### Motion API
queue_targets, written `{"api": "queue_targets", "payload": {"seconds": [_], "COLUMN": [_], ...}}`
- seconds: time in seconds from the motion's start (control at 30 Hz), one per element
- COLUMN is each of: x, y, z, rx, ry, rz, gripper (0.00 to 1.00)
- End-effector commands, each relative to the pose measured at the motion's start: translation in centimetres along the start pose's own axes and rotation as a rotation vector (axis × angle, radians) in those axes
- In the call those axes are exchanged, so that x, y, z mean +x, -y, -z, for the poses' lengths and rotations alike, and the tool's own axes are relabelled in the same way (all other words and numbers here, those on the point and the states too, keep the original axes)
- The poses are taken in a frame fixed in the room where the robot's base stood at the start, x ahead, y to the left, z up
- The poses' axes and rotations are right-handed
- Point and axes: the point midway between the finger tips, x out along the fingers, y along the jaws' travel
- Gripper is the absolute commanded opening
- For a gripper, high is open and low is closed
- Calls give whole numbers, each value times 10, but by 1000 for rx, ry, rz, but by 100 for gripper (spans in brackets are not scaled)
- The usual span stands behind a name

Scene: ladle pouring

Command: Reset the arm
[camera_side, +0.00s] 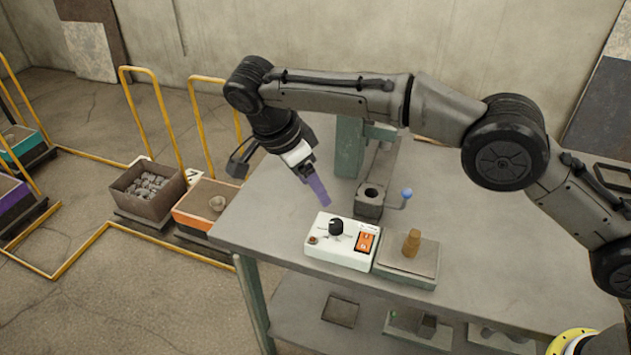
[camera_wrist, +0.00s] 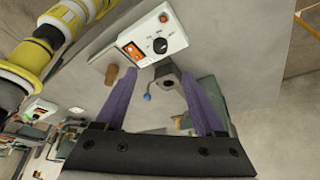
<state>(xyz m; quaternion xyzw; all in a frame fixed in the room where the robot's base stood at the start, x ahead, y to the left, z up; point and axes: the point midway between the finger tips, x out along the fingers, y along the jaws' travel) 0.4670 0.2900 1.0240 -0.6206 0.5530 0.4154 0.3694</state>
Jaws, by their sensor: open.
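My arm reaches in from the right over the grey table (camera_side: 480,262) in the side view. My gripper (camera_side: 323,200) has purple fingers and hangs above the table, just behind and left of the white control box. In the wrist view my gripper (camera_wrist: 160,95) shows two purple fingers spread apart, with nothing held between them. The white control box (camera_side: 342,243) has a black knob and an orange switch; it also shows in the wrist view (camera_wrist: 150,38). No ladle can be made out in either view.
A small scale-like plate (camera_side: 420,262) with a brown peg (camera_side: 412,243) stands right of the box. A grey block with a hole (camera_side: 370,198) and a blue-knobbed lever (camera_side: 407,193) is behind. Carts on the floor at left include a bin of grey lumps (camera_side: 150,190) and an orange bin (camera_side: 193,215).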

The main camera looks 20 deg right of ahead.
Motion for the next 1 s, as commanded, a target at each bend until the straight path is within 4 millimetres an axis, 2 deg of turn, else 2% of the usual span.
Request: {"api": "queue_targets", "payload": {"seconds": [0.17, 0.27, 0.37, 0.47, 0.5, 0.6, 0.7, 0.9, 1.0], "x": [0, -1, -23, -53, -63, -84, -97, -109, -107], "y": [0, 4, 11, 8, 2, -18, -44, -110, -147], "z": [0, 11, 40, 93, 116, 167, 211, 277, 299], "rx": [1, 21, 73, 150, 180, 234, 236, 144, 65], "ry": [0, 5, 35, 67, 79, 110, 141, 189, 202], "rz": [0, 1, 33, 64, 69, 87, 112, 186, 233], "gripper": [71, 71, 71, 71, 71, 71, 71, 71, 71]}}
